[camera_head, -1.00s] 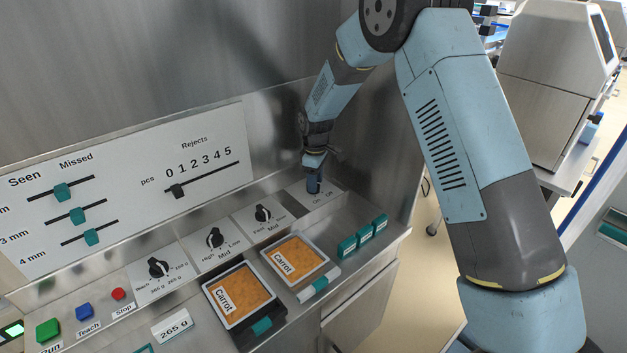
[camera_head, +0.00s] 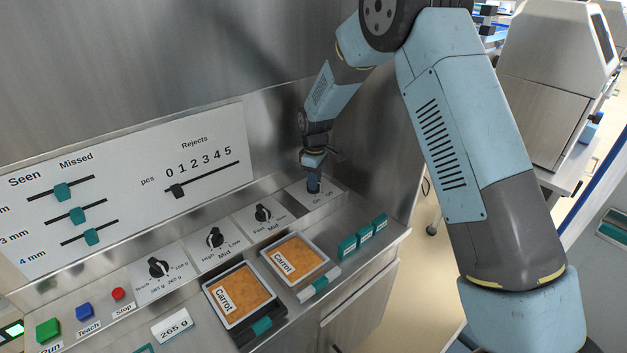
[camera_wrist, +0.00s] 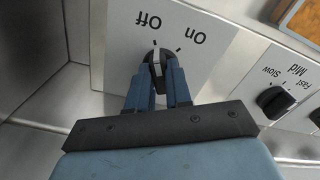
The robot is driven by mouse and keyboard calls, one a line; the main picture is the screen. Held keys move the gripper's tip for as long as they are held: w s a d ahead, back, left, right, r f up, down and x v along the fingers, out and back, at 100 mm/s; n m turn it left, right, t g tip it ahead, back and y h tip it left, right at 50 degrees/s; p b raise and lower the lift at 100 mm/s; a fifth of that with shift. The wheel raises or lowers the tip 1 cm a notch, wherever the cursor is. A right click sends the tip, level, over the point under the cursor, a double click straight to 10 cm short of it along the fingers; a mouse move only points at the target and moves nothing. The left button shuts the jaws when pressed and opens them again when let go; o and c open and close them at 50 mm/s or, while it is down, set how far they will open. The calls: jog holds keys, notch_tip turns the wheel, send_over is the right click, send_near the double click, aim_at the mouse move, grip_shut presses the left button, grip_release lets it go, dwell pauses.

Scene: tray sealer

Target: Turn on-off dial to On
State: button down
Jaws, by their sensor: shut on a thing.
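The on-off dial (camera_wrist: 154,68) is a black knob with a pale pointer line on a white plate. The plate is marked "Off" and "On" and appears upside down in the wrist view. The pointer line lies by the tick below "Off"; the "On" tick is to its right. My gripper (camera_wrist: 160,80) is shut on the dial, with blue fingers on either side of it. In the head view my gripper (camera_head: 313,184) reaches down onto the dial plate (camera_head: 329,193) at the right end of the panel and hides the knob.
A Fast-Mid-Slow dial (camera_head: 263,213) is left of the plate, with more dials beyond. Two carrot trays (camera_head: 310,288) and several teal blocks (camera_head: 363,233) lie in front. A steel wall (camera_head: 375,120) stands close on the right.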

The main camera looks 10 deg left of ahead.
jog(key=m, duration=1.1)
dwell(0.3)
jog(key=shift+s+m, duration=0.1)
jog(key=shift+m, duration=0.3)
jog(key=c, duration=1)
grip_release()
jog(key=shift+a, duration=0.1)
jog(key=shift+c, duration=0.2)
jog(key=shift+r, duration=0.1)
notch_tip(320, 180, up, 14)
jog(key=shift+f, duration=0.2)
